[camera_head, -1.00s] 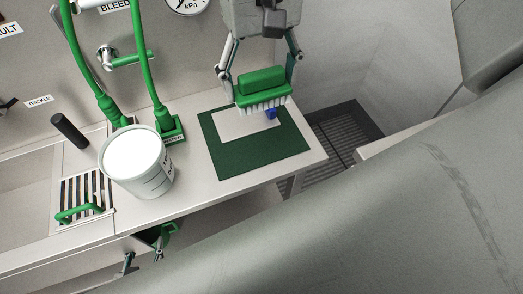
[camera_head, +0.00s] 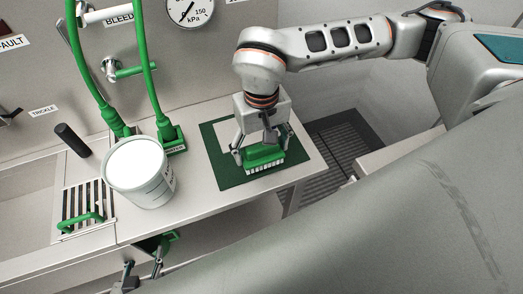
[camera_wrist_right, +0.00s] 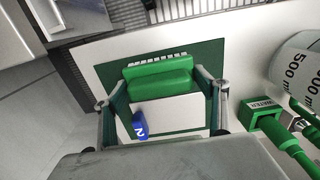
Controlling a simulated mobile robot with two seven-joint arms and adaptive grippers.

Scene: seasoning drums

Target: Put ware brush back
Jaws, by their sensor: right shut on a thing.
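The ware brush (camera_head: 265,157) has a green block and white bristles. It also shows in the right wrist view (camera_wrist_right: 160,78). My right gripper (camera_head: 262,155) is shut on its two ends. It holds the brush bristles down, low over the green mat (camera_head: 233,178) with the white panel. I cannot tell whether the bristles touch the mat. A blue tag (camera_wrist_right: 140,125) marked N lies by the white panel in the wrist view.
A white drum (camera_head: 137,172) stands left of the mat. A green hose base (camera_head: 172,138) is behind it. A grate (camera_head: 82,200) with a green handle and a dark cylinder (camera_head: 72,139) are further left. The wall with a gauge (camera_head: 190,8) bounds the back.

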